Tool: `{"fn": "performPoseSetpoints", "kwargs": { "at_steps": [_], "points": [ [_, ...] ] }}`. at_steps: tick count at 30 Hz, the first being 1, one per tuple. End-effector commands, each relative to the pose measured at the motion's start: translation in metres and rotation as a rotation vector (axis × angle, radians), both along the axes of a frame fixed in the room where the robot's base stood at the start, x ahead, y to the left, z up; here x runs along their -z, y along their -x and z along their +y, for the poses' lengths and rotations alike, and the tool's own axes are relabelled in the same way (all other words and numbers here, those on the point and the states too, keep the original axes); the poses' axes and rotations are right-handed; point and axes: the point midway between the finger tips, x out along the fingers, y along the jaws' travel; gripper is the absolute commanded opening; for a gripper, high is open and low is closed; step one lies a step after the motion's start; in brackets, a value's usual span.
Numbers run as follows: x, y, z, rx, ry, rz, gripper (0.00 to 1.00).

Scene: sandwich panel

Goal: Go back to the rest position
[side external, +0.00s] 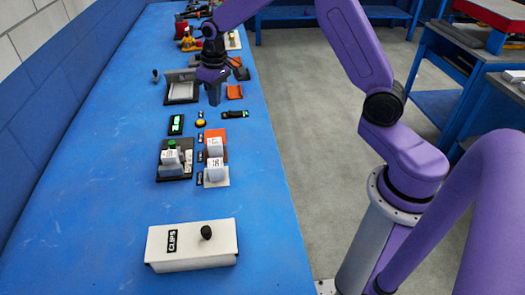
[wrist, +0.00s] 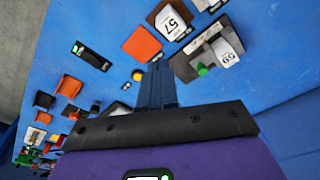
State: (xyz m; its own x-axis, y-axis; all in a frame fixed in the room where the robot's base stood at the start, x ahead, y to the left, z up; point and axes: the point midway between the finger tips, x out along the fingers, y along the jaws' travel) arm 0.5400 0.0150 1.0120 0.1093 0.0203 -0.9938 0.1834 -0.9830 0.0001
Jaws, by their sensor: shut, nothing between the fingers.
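My gripper (side external: 214,96) is shut and empty, pointing down above the blue bench (side external: 100,210). In the side view it hangs just above the yellow button (side external: 200,123), towards the far end, and beside a grey tray (side external: 181,87). In the wrist view its closed fingers (wrist: 157,85) point towards the yellow button (wrist: 138,75). My purple arm reaches in from the right. I cannot tell the exact height of the fingertips above the bench.
White numbered blocks sit in an orange-and-grey holder (side external: 217,183) and on a black fixture with a green knob (side external: 187,167). A white box labelled CLIPS (side external: 192,259) stands nearest the camera. Small displays (side external: 176,124) lie around the button. The left of the bench is clear.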

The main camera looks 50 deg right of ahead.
Motion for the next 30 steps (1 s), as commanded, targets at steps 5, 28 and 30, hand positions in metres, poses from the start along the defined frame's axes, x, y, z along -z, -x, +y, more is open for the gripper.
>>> {"fn": "performPoseSetpoints", "kwargs": {
  "at_steps": [5,28,30],
  "points": [
    [-0.028,0.065,0.047,-0.17,0.003,0.013,0.0],
    [-0.063,0.353,0.052,-0.847,0.042,0.063,0.0],
    [-0.062,0.365,0.045,-0.879,0.045,0.065,0.0]
  ]
}}
